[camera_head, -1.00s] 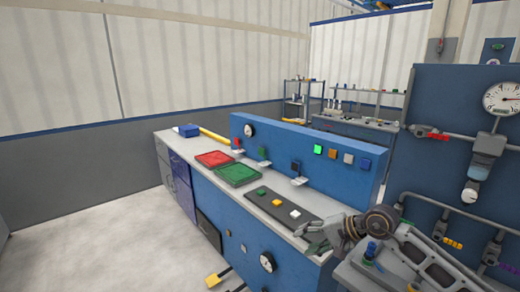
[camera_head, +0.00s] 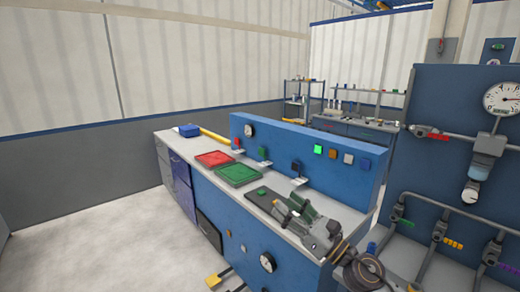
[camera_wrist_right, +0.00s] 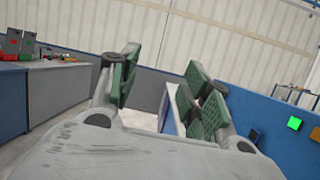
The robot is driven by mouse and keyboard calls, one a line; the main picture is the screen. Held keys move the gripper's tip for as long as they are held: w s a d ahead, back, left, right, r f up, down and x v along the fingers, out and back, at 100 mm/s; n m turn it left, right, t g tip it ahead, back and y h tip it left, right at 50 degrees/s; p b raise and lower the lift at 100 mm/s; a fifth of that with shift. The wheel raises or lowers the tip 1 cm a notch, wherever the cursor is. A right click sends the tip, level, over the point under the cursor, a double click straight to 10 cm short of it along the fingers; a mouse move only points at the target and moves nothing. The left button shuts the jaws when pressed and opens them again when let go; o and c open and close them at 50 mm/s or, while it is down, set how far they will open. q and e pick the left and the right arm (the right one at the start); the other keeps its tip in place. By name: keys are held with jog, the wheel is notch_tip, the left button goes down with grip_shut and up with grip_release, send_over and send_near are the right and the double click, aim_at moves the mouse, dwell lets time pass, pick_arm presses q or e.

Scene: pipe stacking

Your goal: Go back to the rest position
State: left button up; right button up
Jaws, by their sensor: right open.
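My right gripper (camera_head: 290,204) is open and empty, with green pads on its fingers. In the head view it is over the near end of the bench, in front of the dark button plate (camera_head: 252,200). It covers most of that plate; a green button (camera_head: 262,192) still shows. The right wrist view shows both fingers (camera_wrist_right: 160,80) spread apart with nothing between them. My left gripper is not in view.
The bench holds a red tray (camera_head: 214,159), a green tray (camera_head: 237,175), a blue box (camera_head: 188,130) and a yellow pipe (camera_head: 214,136). A blue upright panel (camera_head: 345,175) runs along its back. A gauge panel (camera_head: 455,130) stands right. The floor left is clear.

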jog(key=s+d+f+m+h, duration=0.1)
jog(key=d+f+m+h, duration=0.75)
jog(key=m, duration=0.75)
jog(key=s+d+f+m+h, duration=0.1)
jog(key=d+f+m+h, duration=0.7)
jog(key=m, duration=0.7)
jog(key=s+a+f+m+g, duration=0.1)
jog(key=s+f+m+g, duration=0.5)
jog(key=s+f, duration=0.4)
jog(key=s+a+f+m+g, duration=0.1)
jog(key=s+f+m+g, duration=0.55)
jog(key=s, duration=0.55)
jog(key=s+f+p, duration=0.2)
jog(key=f+p, duration=0.2)
jog(key=f, duration=1)
jog(key=s+f+p, duration=0.2)
jog(key=f+p, duration=0.2)
jog(key=f, duration=0.9)
jog(key=s+d+f+p, duration=0.1)
jog(key=s+f+p, duration=0.1)
jog(key=s+f, duration=0.2)
jog(key=s+d+f+g+p, duration=0.1)
jog(key=s+f+p, duration=0.2)
jog(key=s, duration=0.7)
jog(key=s+d+f+n+p, duration=0.1)
jog(key=s+d+f+p, duration=0.1)
jog(key=s+f, duration=0.2)
jog(key=s, duration=0.3)
jog(key=shift+f+g+y, duration=0.3)
jog(key=shift+g+y, duration=0.05)
